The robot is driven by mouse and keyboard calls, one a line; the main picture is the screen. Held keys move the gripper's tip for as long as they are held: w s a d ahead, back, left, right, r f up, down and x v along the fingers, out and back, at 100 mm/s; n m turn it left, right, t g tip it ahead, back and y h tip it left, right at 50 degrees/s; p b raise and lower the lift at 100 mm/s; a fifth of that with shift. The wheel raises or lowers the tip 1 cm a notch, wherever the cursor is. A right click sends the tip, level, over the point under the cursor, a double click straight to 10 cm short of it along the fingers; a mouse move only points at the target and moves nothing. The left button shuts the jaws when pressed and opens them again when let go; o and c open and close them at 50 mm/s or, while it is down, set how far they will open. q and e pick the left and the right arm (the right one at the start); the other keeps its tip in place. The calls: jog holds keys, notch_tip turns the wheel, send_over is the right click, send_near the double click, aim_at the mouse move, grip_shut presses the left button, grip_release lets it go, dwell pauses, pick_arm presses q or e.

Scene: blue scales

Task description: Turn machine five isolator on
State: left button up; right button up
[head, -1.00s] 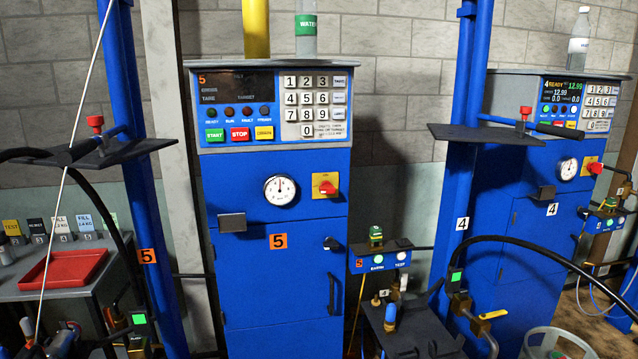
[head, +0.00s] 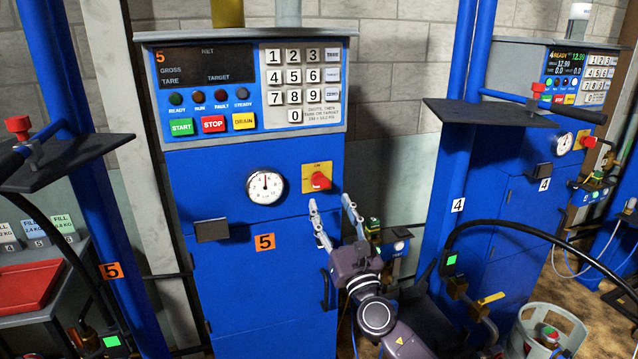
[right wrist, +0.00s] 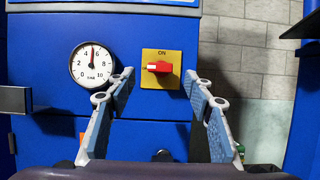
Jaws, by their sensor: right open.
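The machine five isolator is a red knob (head: 320,181) on a yellow plate (head: 309,168), on the blue machine front right of the gauge. In the right wrist view the knob (right wrist: 160,67) has its handle lying horizontal, below the word ON. The blue machine five cabinet (head: 245,300) bears an orange 5 label. Its display (head: 205,65) is dark apart from an orange 5 and faint labels. My right gripper (head: 331,204) is open and empty, its fingers pointing at the isolator from just below. In the right wrist view the knob sits between the fingertips, apparently untouched. My left gripper is out of view.
A round gauge (head: 265,187) is left of the isolator. A grey latch block (head: 212,229) juts out lower left. Machine four (head: 530,215) stands right with a lit display and its own red isolator. A dark shelf (head: 485,113) sticks out between them.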

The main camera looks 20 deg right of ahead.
aim_at(323, 187)
jog(key=x, duration=0.5)
jog(key=shift+w+r, duration=0.2)
jog(key=shift+w, duration=0.55)
jog(key=c, duration=1.2)
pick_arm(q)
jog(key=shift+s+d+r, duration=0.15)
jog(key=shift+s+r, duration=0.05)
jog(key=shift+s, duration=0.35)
pick_arm(e)
jog(key=shift+o, duration=0.2)
